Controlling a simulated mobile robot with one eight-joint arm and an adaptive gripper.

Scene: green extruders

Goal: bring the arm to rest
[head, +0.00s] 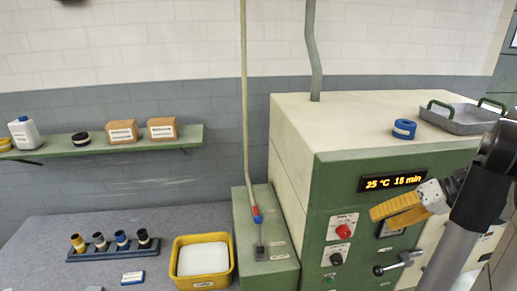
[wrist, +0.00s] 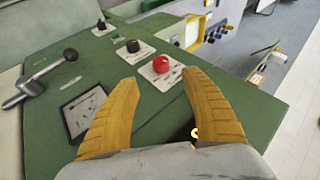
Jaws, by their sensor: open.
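My gripper (head: 393,208) has yellow ribbed fingers and is in front of the green machine (head: 339,185) at the right of the head view, below its lit display (head: 393,182) reading 25 °C and 15 min. In the wrist view my gripper (wrist: 158,88) is open and empty, its two fingers spread apart. A red knob (wrist: 161,64) shows just beyond and between the fingertips; I cannot tell how far off it is. The knob also shows in the head view (head: 343,231), left of my gripper.
A lever handle (wrist: 50,72) and a black knob (wrist: 132,46) stick out from the machine's front. A blue roll (head: 404,129) and a metal tray (head: 462,119) sit on top. A yellow bin (head: 203,281) and a rack (head: 113,251) stand at left.

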